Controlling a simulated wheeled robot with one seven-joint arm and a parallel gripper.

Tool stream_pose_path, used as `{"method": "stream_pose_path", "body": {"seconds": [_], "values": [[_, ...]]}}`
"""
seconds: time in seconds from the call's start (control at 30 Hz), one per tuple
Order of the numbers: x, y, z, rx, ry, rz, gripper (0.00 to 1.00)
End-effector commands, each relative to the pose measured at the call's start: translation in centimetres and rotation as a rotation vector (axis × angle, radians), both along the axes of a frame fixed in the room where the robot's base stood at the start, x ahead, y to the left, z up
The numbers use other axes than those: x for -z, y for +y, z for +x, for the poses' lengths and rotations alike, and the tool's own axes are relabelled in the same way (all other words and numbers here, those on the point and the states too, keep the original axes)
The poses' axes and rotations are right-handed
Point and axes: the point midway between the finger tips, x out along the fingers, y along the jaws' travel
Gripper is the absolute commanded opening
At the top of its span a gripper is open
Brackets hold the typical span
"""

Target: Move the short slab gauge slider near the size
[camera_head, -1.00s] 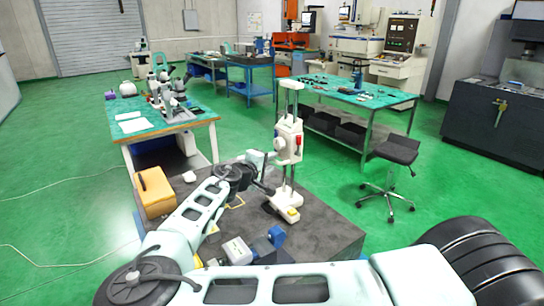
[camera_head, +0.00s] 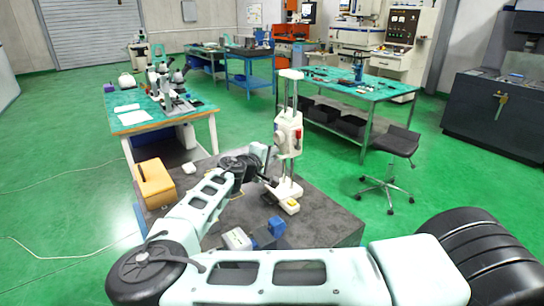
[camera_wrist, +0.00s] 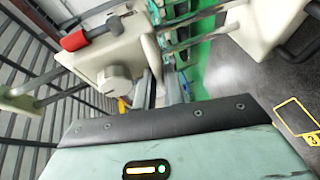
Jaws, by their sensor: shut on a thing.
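The gauge is a tall white stand with two upright posts on a foot (camera_head: 287,193). Its slider is a white body (camera_head: 289,135) with a red knob, part way up the posts. In the wrist view the slider body (camera_wrist: 110,60) is close ahead, with a round white knob and a red-ended handle. My gripper (camera_head: 271,182) is low beside the posts, at the gauge's left. In the wrist view its fingers (camera_wrist: 160,88) are close together at the slider's edge. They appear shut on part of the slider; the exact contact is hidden.
The gauge stands on a dark granite slab (camera_head: 325,222). An orange box (camera_head: 155,182), a blue block (camera_head: 277,226) and a blue-and-white box (camera_head: 237,239) are also on it. A stool (camera_head: 392,160) stands at the right. The slab's right front part is clear.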

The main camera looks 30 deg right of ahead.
Motion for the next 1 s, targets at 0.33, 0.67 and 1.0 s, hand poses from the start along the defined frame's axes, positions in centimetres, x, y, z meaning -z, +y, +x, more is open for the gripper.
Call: {"method": "stream_pose_path", "body": {"seconds": [0.33, 0.67, 1.0], "values": [[5.7, 0.0, -0.1, 0.001, 0.003, 0.002, 0.0], [6.2, 0.0, -0.1, 0.002, 0.003, 0.002, 0.0], [6.1, 0.0, 0.0, 0.001, 0.002, 0.001, 0.32]]}}
